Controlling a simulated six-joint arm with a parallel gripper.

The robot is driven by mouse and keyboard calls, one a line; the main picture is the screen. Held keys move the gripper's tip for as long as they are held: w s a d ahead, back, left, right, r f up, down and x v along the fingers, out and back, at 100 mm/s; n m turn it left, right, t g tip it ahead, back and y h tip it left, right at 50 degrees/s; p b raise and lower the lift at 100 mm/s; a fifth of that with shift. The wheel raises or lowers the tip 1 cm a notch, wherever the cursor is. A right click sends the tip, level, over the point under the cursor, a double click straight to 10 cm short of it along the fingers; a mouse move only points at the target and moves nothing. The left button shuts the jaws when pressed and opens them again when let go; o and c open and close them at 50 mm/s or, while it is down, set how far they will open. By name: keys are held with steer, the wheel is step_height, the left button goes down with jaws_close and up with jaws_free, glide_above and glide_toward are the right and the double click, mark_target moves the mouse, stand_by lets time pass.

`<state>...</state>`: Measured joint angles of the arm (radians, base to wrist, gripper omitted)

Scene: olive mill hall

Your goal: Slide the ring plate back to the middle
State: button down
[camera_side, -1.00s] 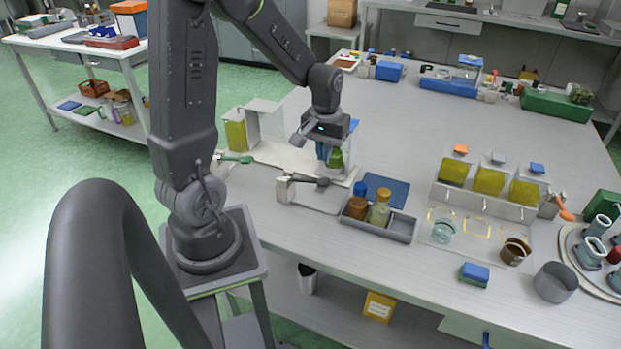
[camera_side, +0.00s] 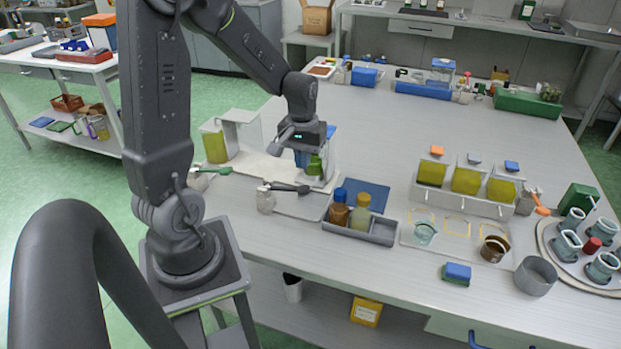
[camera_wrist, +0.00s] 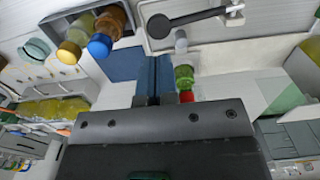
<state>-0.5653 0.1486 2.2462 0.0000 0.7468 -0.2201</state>
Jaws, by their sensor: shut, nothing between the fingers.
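My gripper (camera_side: 303,160) is shut and empty, pointing down over a white board (camera_side: 262,167) left of the table's middle. In the wrist view its blue fingers (camera_wrist: 155,62) lie together, with a green transparent piece (camera_wrist: 185,77) with a red end just to their right. That green piece (camera_side: 315,165) also shows beside the fingers in the side view. I cannot tell whether they touch. No ring plate can be made out with certainty; a clear plate (camera_side: 452,240) with yellow square outlines lies right of the middle, well away from my gripper.
A grey tray (camera_side: 378,232) holds a brown and a yellowish bottle. A blue mat (camera_side: 366,194) lies behind it. A round tray (camera_side: 550,240) with cups stands far right. The table behind is largely clear.

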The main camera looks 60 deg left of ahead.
mark_target(310, 179)
steer(key=c, duration=1.8)
jaws_free()
steer(key=shift+a, duration=0.1)
steer(key=o, duration=0.6)
steer(key=shift+n, duration=0.9)
steer(key=a, duration=0.2)
steer(key=w+a+f, duration=0.1)
steer(key=a, duration=0.1)
steer(key=w+a, duration=0.1)
steer(key=a, duration=0.1)
steer(key=shift+w+a+f, duration=0.15)
steer(key=shift+a+f, duration=0.15)
steer(key=shift+o, duration=0.9)
steer(key=shift+f, duration=0.35)
steer(key=shift+o, duration=0.6)
step_height(310, 179, down, 13)
steer(key=shift+r, duration=0.1)
steer(key=shift+c, duration=0.4)
jaws_close()
